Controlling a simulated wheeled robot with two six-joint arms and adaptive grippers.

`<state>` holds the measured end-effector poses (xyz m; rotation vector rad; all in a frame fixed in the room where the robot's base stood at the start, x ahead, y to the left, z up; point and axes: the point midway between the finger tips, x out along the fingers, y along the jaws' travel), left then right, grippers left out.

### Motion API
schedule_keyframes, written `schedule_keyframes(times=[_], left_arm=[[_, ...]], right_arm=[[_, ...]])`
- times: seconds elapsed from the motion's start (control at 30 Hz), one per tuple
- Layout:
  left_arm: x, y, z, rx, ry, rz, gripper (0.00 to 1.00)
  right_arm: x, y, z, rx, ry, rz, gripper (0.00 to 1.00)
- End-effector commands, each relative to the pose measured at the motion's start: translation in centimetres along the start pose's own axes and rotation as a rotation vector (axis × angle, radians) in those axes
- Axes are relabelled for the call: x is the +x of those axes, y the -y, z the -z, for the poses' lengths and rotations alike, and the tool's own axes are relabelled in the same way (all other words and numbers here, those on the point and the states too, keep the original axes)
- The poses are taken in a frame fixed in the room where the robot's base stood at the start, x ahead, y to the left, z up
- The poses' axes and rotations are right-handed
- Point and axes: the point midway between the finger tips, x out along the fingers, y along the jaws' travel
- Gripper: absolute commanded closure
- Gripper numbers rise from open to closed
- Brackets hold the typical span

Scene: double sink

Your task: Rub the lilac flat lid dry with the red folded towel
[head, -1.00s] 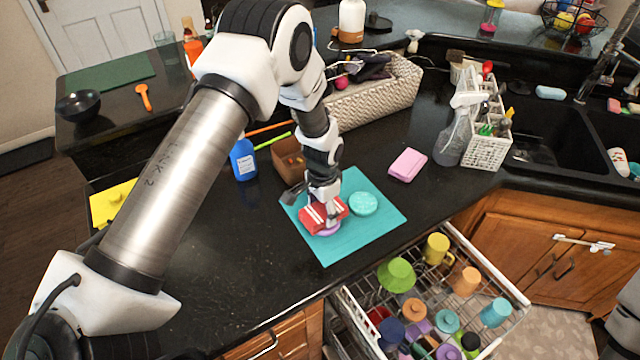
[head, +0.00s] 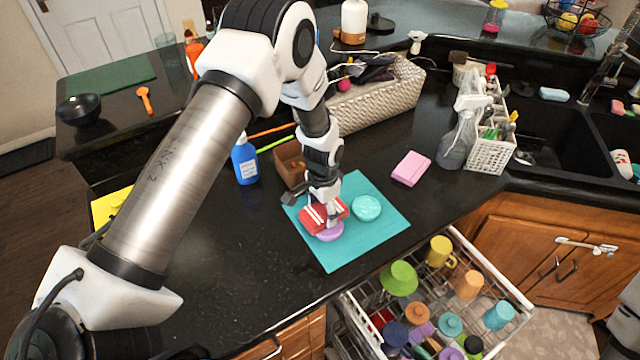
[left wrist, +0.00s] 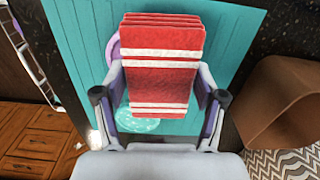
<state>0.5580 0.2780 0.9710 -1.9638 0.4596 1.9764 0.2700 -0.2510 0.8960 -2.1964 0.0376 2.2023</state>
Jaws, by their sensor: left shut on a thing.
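The red folded towel (head: 318,217) with white stripes is held in my left gripper (head: 328,212), which is shut on it. The towel lies over part of the lilac flat lid (head: 330,233), whose near edge shows below it on the teal mat (head: 345,262). In the left wrist view the towel (left wrist: 162,70) fills the middle between the fingers, and a sliver of the lilac lid (left wrist: 113,48) shows at its left. I cannot tell how firmly towel and lid touch. My right gripper is not in view.
A turquoise lid (head: 367,208) lies on the mat beside the towel. A brown box (head: 289,160) and a blue bottle (head: 244,160) stand behind my gripper. A pink sponge (head: 411,168) lies to the right. An open dish rack (head: 345,305) holds several cups below the counter edge.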

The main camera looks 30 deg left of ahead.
Motion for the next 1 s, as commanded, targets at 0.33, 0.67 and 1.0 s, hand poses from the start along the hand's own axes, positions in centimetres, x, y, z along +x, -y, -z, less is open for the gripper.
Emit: schedule_keyframes(times=[0.33, 0.67, 1.0], left_arm=[[-3.9, -0.1, 0.0, -0.003, -0.004, 0.002, 0.58], [-6.2, -0.1, 0.1, -0.005, -0.005, 0.002, 0.58], [-7.3, -0.1, 0.0, -0.007, -0.003, 0.001, 0.58]], right_arm=[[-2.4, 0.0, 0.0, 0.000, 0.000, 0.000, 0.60], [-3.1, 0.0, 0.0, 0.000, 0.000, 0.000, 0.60], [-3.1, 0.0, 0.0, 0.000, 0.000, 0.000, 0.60]])
